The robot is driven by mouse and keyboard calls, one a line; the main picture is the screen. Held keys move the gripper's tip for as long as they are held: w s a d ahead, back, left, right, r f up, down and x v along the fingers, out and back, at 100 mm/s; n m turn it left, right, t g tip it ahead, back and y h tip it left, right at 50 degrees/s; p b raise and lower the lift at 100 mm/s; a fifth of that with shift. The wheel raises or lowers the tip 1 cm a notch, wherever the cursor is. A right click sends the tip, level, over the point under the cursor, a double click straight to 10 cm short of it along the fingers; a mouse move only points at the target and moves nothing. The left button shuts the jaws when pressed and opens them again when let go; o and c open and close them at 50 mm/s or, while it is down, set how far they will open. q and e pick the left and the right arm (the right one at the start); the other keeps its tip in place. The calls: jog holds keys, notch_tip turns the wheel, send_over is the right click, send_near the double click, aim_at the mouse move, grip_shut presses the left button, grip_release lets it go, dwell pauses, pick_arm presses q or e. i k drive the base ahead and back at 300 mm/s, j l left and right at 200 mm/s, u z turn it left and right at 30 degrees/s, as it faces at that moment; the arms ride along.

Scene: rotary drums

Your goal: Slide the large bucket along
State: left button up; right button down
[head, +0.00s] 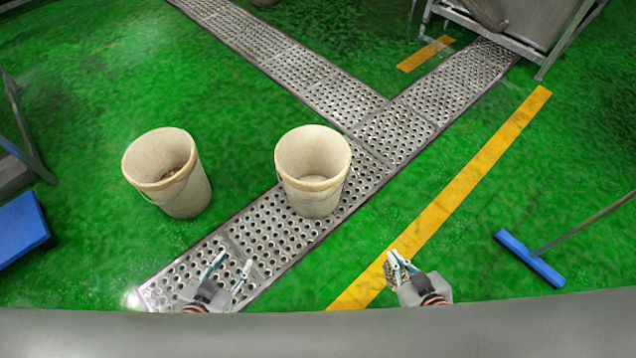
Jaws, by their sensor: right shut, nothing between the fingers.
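Two cream buckets of similar size stand upright on the floor; I cannot tell which is the large one. The left bucket (183,190) stands on green floor with some brownish contents. My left gripper (234,260) is open and empty over the grating, nearer to me than both buckets and touching neither. My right gripper (398,255) is shut and empty near the yellow line, to the right of and nearer than the right bucket.
The perforated grating (400,130) runs diagonally and branches to the upper left. A yellow line (470,185) runs alongside it. A blue squeegee (530,258) lies at right, a blue object (22,228) at left. Metal equipment (535,20) stands at the back right. Green floor is open between.

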aim_at(313, 162)
jog(key=i+l+u, duration=0.2)
jog(key=u, duration=0.2)
jog(key=i+l+u, duration=0.1)
jog(key=l+u, duration=0.3)
jog(key=i+l+u, duration=0.1)
jog(key=l+u, duration=0.3)
